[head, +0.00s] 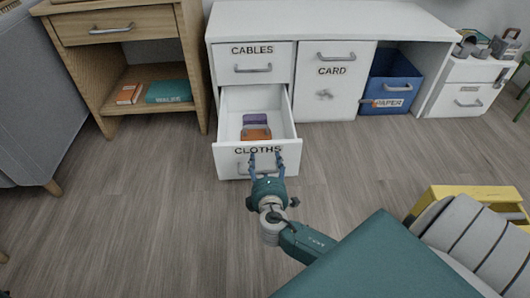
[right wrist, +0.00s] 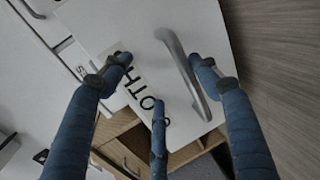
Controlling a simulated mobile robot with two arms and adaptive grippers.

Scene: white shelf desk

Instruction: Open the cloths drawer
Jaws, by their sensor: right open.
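The cloths drawer (head: 226,158) is pulled out of the white desk in the head view, with a purple cloth (head: 256,119) and an orange cloth (head: 257,133) inside. Its front has the label CLOTHS and a grey handle (head: 243,167). My right gripper (head: 266,157) is open at the drawer front, its fingers over the handle area. In the right wrist view, the blue fingers (right wrist: 160,80) are spread on both sides of the curved handle (right wrist: 185,75); I cannot tell whether they touch it. My left gripper is not in view.
Above is the shut CABLES drawer (head: 252,55), beside it a CARD door (head: 333,90) and a blue PAPER bin (head: 388,85). A wooden cabinet (head: 190,60) stands left. A yellow object (head: 450,195) lies lower right. Floor left of my arm is clear.

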